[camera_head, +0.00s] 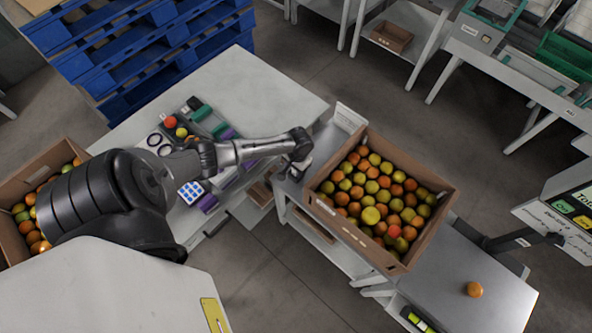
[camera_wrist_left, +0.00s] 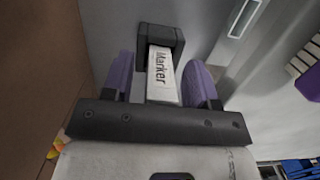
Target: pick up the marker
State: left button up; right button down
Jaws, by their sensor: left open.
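The marker (camera_wrist_left: 163,82) shows in the left wrist view as a white body with the printed word "Marker" and a dark block at its far end. My left gripper (camera_wrist_left: 160,88) is open, with one purple finger on each side of the white body. A gap shows on both sides, so the fingers look apart from it. In the head view my left gripper (camera_head: 298,170) is at the left end of the grey bench, beside the fruit carton; there the marker cannot be made out. My right gripper is not in view.
A grey table (camera_head: 262,88) with trays and small tools lies to the left. A single orange fruit (camera_head: 474,289) sits on the bare metal top at lower right.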

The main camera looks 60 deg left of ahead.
pick_arm(q)
jog(key=shift+c, duration=0.5)
jog(key=shift+c, duration=0.6)
jog(key=c, duration=0.7)
notch_tip(320, 180, up, 9)
jog(key=shift+f+p, duration=0.1)
jog(key=shift+p, duration=1.05)
jog(key=shift+c, duration=0.2)
jog(key=shift+r+p, duration=0.3)
jog(key=shift+r, duration=0.4)
notch_tip(320, 180, up, 5)
jog(key=p, duration=0.6)
jog(key=shift+f, duration=0.1)
jog(key=shift+d, duration=0.1)
